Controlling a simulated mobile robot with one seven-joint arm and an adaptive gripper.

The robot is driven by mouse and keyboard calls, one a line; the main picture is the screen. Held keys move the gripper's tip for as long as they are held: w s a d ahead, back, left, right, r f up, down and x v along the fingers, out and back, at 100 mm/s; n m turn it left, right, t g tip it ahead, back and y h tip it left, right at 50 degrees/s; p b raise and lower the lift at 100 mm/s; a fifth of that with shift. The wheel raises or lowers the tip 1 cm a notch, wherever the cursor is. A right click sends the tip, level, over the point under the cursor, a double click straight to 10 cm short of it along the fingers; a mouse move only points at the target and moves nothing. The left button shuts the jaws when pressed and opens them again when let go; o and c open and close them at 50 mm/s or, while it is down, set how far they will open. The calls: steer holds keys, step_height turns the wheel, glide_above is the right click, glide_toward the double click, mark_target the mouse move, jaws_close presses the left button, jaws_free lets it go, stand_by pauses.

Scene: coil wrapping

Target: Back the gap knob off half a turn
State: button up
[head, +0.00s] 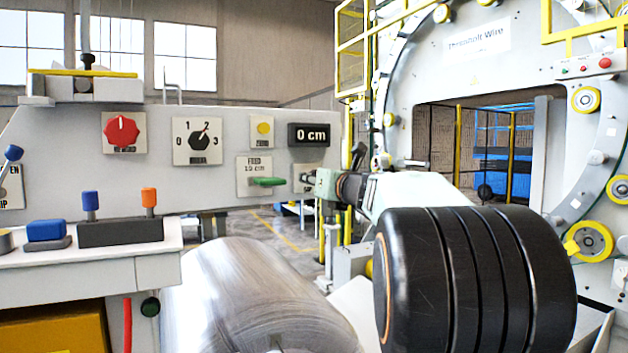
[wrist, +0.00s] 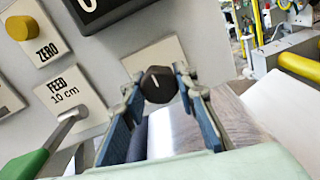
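The gap knob (wrist: 158,84) is dark and faceted with a white pointer line. In the wrist view it sits on a pale plate, its line near upright and leaning slightly left. My gripper (wrist: 159,88) has one blue-padded finger on each side of it, the tips against its sides with no clear gap. In the head view my gripper (head: 311,178) reaches the lower right plate of the panel (head: 250,130) and hides the knob there. The plate's label cannot be read. The display (head: 309,134) above reads 0 cm.
A green-handled FEED lever (head: 267,182) is close left of my gripper, with a yellow ZERO button (head: 263,129) above it. A red knob (head: 121,130) and a 0–3 dial (head: 198,141) are further left. A shiny metal coil (head: 255,295) lies below.

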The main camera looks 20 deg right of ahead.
steer(key=c, duration=0.5)
steer(key=shift+c, duration=0.2)
steer(key=shift+n, duration=0.3)
